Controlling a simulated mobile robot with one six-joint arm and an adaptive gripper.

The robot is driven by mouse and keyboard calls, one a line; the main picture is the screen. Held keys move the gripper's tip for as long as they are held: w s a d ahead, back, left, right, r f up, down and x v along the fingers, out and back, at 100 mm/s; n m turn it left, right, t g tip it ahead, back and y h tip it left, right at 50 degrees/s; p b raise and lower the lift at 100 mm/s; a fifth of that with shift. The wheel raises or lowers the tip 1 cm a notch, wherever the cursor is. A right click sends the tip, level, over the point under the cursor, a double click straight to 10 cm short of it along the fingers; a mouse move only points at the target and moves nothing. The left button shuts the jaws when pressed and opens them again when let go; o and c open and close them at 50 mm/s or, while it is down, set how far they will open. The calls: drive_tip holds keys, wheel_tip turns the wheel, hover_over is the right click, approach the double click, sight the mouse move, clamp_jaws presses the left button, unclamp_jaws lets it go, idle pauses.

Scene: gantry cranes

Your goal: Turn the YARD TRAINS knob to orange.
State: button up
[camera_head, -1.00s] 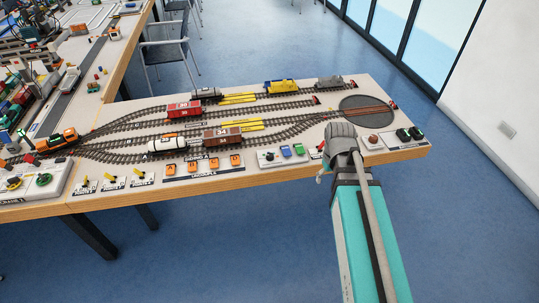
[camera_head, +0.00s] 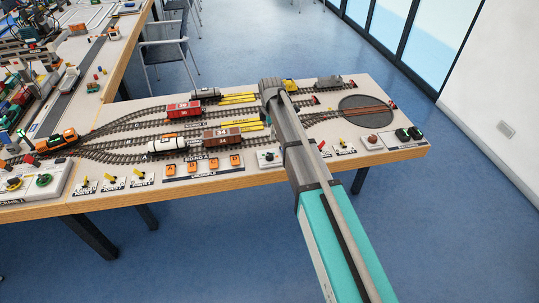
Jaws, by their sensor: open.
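A small panel near the table's front edge carries a dark knob (camera_head: 268,156). I cannot read its label, so I cannot tell for sure that it is the YARD TRAINS knob, nor which colour it points to. My arm covers the panel's right part. My gripper (camera_head: 272,92) is above the yard tracks, up and beyond this knob in the picture, and apart from it. I see it from behind; its fingertips are mostly hidden. It is open, with nothing visible in it.
Wagons stand on the tracks, among them a red wagon (camera_head: 184,109) and a brown wagon (camera_head: 221,136). A panel with orange buttons (camera_head: 203,164) is left of the knob. A turntable (camera_head: 365,108) and dark knobs (camera_head: 403,134) are at right.

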sight(270, 155)
drive_tip(key=shift+w+a, duration=0.2)
drive_tip(key=shift+a, duration=0.1)
drive_tip(key=shift+f, duration=0.2)
wheel_tip(270, 155, down, 13)
drive_tip(key=b, duration=1.4)
drive_tip(key=shift+f, duration=0.2)
idle(0.4)
drive_tip(key=shift+d, duration=0.1)
clamp_jaws()
